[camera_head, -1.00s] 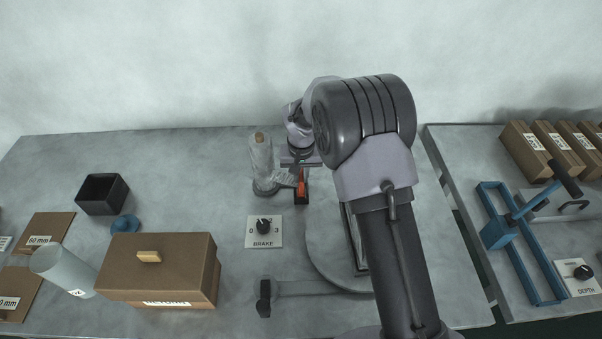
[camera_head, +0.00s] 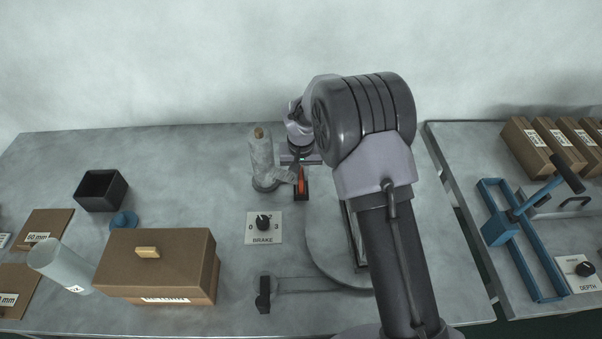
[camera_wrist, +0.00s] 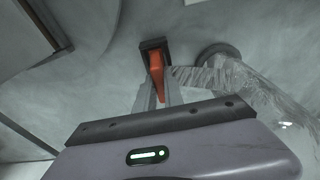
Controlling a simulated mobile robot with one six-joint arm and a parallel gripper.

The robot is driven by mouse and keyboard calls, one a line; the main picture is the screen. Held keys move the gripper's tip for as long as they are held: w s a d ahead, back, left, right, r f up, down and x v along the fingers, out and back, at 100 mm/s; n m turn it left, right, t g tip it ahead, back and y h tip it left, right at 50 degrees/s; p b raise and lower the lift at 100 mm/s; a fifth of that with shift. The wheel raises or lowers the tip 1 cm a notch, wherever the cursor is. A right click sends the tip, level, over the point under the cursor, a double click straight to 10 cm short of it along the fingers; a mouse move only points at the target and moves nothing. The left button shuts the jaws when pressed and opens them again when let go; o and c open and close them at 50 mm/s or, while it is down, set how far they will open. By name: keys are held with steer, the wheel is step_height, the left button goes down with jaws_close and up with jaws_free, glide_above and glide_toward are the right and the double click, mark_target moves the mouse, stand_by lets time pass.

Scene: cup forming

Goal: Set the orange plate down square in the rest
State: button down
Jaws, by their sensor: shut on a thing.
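The orange plate (camera_head: 301,181) is a narrow strip held between the fingers of my gripper (camera_wrist: 158,92). In the wrist view the plate (camera_wrist: 156,65) points away from the palm, its far end at a small dark rest (camera_wrist: 153,44). In the head view the rest (camera_head: 301,197) shows as a dark block right at the plate's near end. The plate's end overlaps the rest in the picture; I cannot tell whether it is seated or just above it, nor exactly how square it is.
A film-wrapped roll (camera_head: 261,156) stands just left of my gripper, its loose film (camera_head: 286,175) reaching close to the plate. A brake dial panel (camera_head: 264,228) lies nearer on the bench. A brown lidded box (camera_head: 160,264) and black open box (camera_head: 101,190) are further left.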

steer(key=shift+s+f, duration=0.1)
steer(key=shift+f, duration=0.05)
steer(key=c, duration=1.4)
jaws_free()
steer(key=shift+o, duration=0.2)
step_height(320, 180, up, 17)
steer(key=s+p, duration=0.2)
steer(key=p, duration=0.3)
steer(key=shift+s, duration=0.25)
